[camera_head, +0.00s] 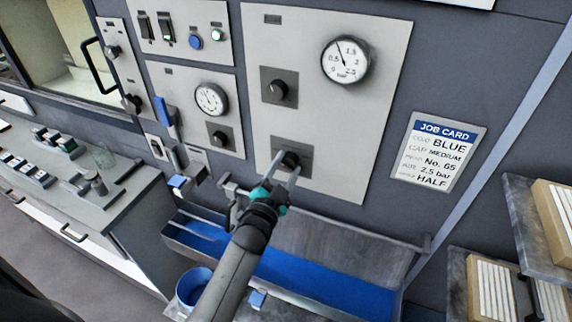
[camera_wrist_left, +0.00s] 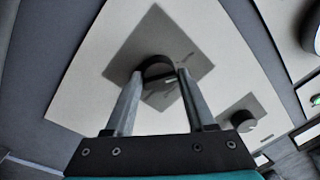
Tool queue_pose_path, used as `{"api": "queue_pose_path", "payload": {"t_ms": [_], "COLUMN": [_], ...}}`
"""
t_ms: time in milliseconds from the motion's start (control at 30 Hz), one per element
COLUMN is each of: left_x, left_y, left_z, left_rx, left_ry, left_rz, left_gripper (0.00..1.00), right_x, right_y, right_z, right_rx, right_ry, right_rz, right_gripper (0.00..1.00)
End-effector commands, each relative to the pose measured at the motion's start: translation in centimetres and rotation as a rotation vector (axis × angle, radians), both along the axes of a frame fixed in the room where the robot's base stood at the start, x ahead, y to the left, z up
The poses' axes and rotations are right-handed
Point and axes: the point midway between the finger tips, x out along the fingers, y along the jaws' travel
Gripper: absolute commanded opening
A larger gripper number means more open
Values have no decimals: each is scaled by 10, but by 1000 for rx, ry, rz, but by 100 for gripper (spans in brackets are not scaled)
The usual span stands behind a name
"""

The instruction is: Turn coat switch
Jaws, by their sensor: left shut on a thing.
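The switch is a black round knob (camera_wrist_left: 156,68) on a dark grey square plate (camera_wrist_left: 181,48), low on a large pale panel (camera_head: 325,115). My left gripper (camera_head: 287,161) reaches up to this lower knob from below in the head view. In the left wrist view its two fingers (camera_wrist_left: 155,78) lie on either side of the knob and are shut on it. The plate's lettering is too small to read, so its setting is unclear. The job card (camera_head: 438,151) on the wall reads coat BLUE. My right gripper is not in view.
A second knob (camera_head: 278,90) and a pressure gauge (camera_head: 346,61) sit higher on the panel. Below is a metal trough with a blue inside (camera_head: 322,284), with a blue cup (camera_head: 193,287) beside it. Shelves with boxes (camera_head: 552,222) stand at the right.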

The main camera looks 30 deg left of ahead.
Motion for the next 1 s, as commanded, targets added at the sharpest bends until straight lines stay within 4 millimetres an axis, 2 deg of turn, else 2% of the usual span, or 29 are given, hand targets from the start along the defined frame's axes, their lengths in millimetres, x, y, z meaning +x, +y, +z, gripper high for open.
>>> {"api": "queue_pose_path", "payload": {"t_ms": [333, 867, 900, 1000], "left_x": [-1, -1, -1, -1], "left_y": [-1, -2, -2, -2], "left_z": [-4, -4, -4, -4], "left_rx": [-144, -172, -172, -172], "left_ry": [2, 1, 1, 1], "left_rz": [0, 0, 0, 0], "left_gripper": [0, 0, 56, 67], "right_x": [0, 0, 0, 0], "right_y": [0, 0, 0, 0], "right_z": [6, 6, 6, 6], "right_rx": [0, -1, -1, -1], "right_ry": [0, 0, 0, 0], "right_rz": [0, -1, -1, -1], "right_gripper": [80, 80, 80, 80]}}
